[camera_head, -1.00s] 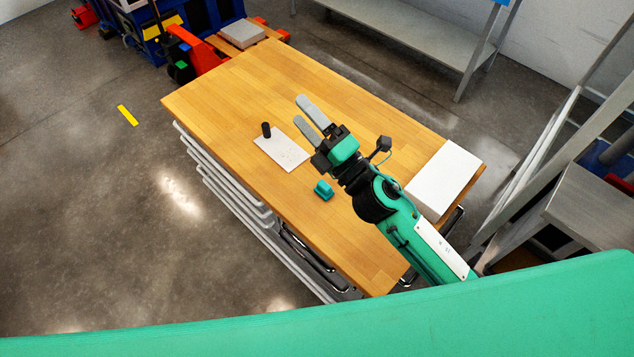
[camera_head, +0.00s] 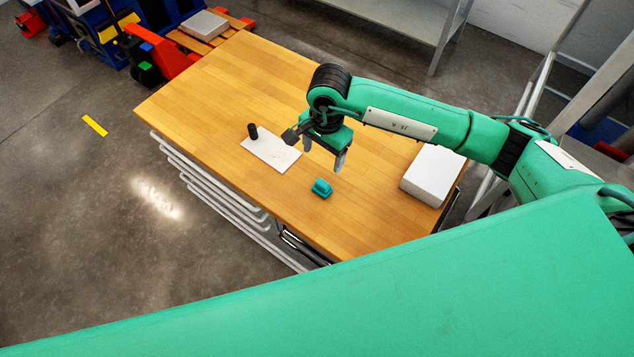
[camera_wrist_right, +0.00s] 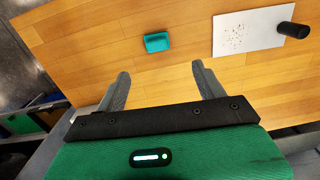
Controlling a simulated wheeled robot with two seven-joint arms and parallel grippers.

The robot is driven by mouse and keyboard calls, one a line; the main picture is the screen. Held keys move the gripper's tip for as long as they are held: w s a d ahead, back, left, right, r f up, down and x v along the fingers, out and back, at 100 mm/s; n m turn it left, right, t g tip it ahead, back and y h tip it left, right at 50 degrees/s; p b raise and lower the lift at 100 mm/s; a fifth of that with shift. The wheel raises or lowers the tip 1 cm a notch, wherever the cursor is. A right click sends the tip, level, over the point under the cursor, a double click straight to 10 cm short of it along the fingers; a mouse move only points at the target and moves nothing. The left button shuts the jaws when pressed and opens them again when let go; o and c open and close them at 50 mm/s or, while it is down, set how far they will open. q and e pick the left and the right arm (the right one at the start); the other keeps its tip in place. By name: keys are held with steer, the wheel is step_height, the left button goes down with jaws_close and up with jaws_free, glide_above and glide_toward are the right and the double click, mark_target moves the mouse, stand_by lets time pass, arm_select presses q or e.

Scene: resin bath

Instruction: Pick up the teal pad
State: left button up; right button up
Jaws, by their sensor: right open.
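The teal pad (camera_head: 322,188) is a small block lying on the wooden table top, near its front edge. It also shows in the right wrist view (camera_wrist_right: 157,42), beyond the fingertips and roughly between their lines. My right gripper (camera_head: 324,158) points down above the table, a little behind the pad in the head view. In the right wrist view my right gripper (camera_wrist_right: 160,68) has its two grey fingers wide apart with nothing between them. The pad is apart from both fingers. My left gripper is not in view.
A white plate (camera_head: 270,154) with small specks lies left of the pad, with a black cylinder (camera_head: 252,131) standing at its far end. A white box (camera_head: 433,175) sits at the table's right. The wooden table (camera_head: 220,95) is clear at the far left.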

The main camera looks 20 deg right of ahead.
mark_target(324, 181)
steer(key=shift+h, duration=0.3)
steer(key=f+p, duration=0.1)
steer(key=f, duration=0.1)
steer(key=f+p, duration=0.1)
steer(key=f, duration=0.2)
steer(key=d+f, duration=0.1)
steer(key=f, duration=0.2)
steer(key=shift+w+f+p, duration=0.15)
steer(key=shift+f+p, duration=0.05)
steer(key=shift+p, duration=0.2)
steer(key=shift+f+p, duration=0.2)
steer(key=shift+p, duration=0.1)
steer(key=f, duration=0.1)
steer(key=f+p, duration=0.2)
steer(key=f, duration=0.1)
steer(key=shift+s+a, duration=0.3)
steer(key=shift+a, duration=0.05)
steer(key=shift+f, duration=0.4)
steer(key=c, duration=1.1)
